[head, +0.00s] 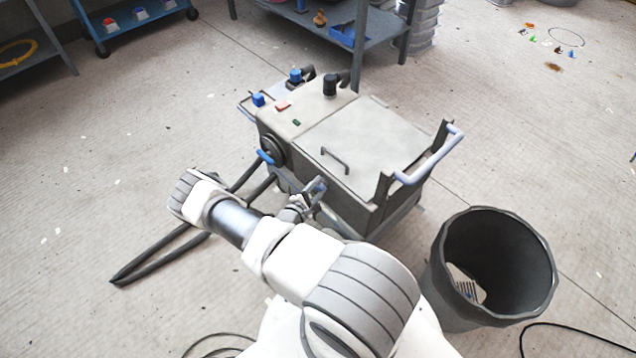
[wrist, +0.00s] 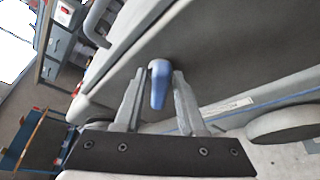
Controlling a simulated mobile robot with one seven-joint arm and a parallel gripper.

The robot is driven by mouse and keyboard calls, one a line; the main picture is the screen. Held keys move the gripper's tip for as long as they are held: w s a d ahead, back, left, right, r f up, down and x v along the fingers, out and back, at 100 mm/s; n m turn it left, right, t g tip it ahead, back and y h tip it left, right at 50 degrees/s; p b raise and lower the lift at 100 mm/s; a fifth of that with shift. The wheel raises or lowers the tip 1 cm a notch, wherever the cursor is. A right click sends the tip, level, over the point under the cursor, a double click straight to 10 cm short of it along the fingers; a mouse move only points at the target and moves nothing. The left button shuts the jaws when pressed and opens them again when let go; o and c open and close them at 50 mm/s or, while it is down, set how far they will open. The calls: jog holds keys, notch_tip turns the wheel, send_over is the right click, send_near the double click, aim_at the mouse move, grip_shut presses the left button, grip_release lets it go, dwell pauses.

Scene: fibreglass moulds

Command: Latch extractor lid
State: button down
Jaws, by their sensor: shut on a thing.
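The grey extractor (head: 335,210) stands on the floor in the middle of the head view. Its flat lid (head: 375,140), with a thin dark handle (head: 335,160), lies flush on top and looks closed. In the wrist view, a blue latch (wrist: 159,88) with a pale rounded top sticks out from the extractor's grey side. My gripper (wrist: 156,84) has one finger on each side of this latch and is shut on it. In the head view, my gripper (head: 314,194) is at the extractor's near side, and my arm partly hides that side.
A dark bin (head: 540,250) stands close to the right of the extractor. A black hose (head: 165,252) runs over the floor at left. A light push handle (head: 440,155) rises at the extractor's right end. A metal shelf (head: 385,30) stands behind.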

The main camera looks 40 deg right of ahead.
jog(key=m, duration=0.1)
jog(key=m+t+p, duration=0.1)
jog(key=m, duration=0.1)
jog(key=shift+s+f+t+h, duration=0.1)
jog(key=shift+f+t+h, duration=0.05)
jog(key=shift+t+h, duration=0.2)
jog(key=shift+f+m+t+h, duration=0.15)
jog(key=shift+m+t+h, duration=0.4)
jog(key=shift+m, duration=1.15)
jog(key=shift+b, duration=0.3)
jog(key=c, duration=0.8)
grip_release()
jog(key=shift+o, duration=0.2)
jog(key=p+v, duration=0.2)
jog(key=v, duration=1.5)
jog(key=shift+a, duration=0.3)
jog(key=shift+f, duration=0.1)
